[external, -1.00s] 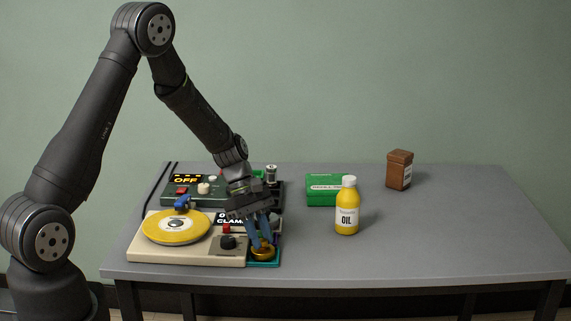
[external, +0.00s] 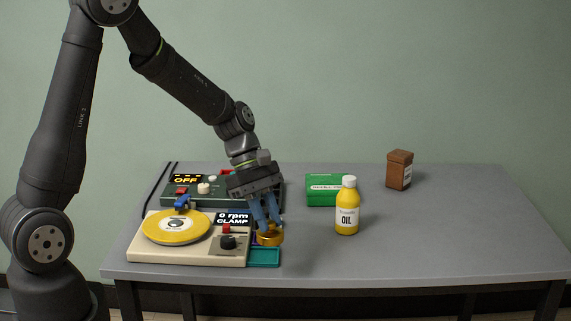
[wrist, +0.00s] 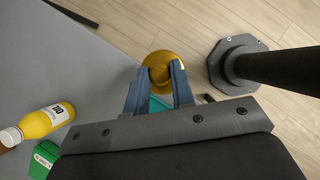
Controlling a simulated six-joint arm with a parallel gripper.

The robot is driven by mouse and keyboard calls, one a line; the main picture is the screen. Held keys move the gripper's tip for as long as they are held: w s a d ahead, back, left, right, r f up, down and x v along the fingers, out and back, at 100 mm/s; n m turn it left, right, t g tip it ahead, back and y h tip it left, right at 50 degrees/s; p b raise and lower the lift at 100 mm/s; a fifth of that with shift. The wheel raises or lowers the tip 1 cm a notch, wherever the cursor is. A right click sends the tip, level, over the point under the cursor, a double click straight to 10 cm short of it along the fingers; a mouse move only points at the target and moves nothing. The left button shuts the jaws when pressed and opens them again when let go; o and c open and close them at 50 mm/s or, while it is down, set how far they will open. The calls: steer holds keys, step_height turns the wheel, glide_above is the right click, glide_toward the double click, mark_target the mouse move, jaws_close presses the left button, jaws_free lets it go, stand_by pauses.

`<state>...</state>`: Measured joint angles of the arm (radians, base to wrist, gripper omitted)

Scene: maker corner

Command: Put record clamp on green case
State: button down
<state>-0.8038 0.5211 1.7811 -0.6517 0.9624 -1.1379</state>
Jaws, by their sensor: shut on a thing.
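My gripper (external: 269,228) is shut on the record clamp (external: 269,239), a round brass-gold piece. It holds the clamp above the teal tray (external: 264,257) at the right end of the record player. In the wrist view the clamp (wrist: 161,68) sits between the blue fingertips (wrist: 157,88), with part of the teal tray (wrist: 158,104) showing below. The green case (external: 325,189) lies closed on the table, right of and behind my gripper. It also shows in the wrist view (wrist: 42,160) at the lower left.
A yellow oil bottle (external: 347,208) stands just in front and right of the green case. A brown box (external: 399,170) is farther back right. The record player (external: 187,240) and a dark control unit (external: 200,190) fill the left. The table's right side is clear.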

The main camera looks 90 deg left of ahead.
step_height(320, 180, up, 10)
steer(key=w+a+n+y, duration=0.2)
steer(key=w+a+n, duration=0.25)
steer(key=a, duration=0.55)
steer(key=w+a+n+t+y, duration=0.15)
steer(key=w+a+n, duration=0.35)
steer(key=a, duration=0.5)
steer(key=w+a+n+y, duration=0.35)
steer(key=w+a, duration=0.25)
steer(key=a, duration=0.5)
glide_above(315, 185)
steer(key=shift+h, duration=0.3)
step_height(315, 185, down, 12)
steer(key=shift+d+f, duration=0.1)
steer(key=shift+f, duration=0.1)
steer(key=shift+n, duration=0.3)
steer(key=shift+f, duration=2)
steer(key=shift+f, duration=0.1)
steer(key=c, duration=1.2)
jaws_free()
steer(key=shift+c, duration=0.2)
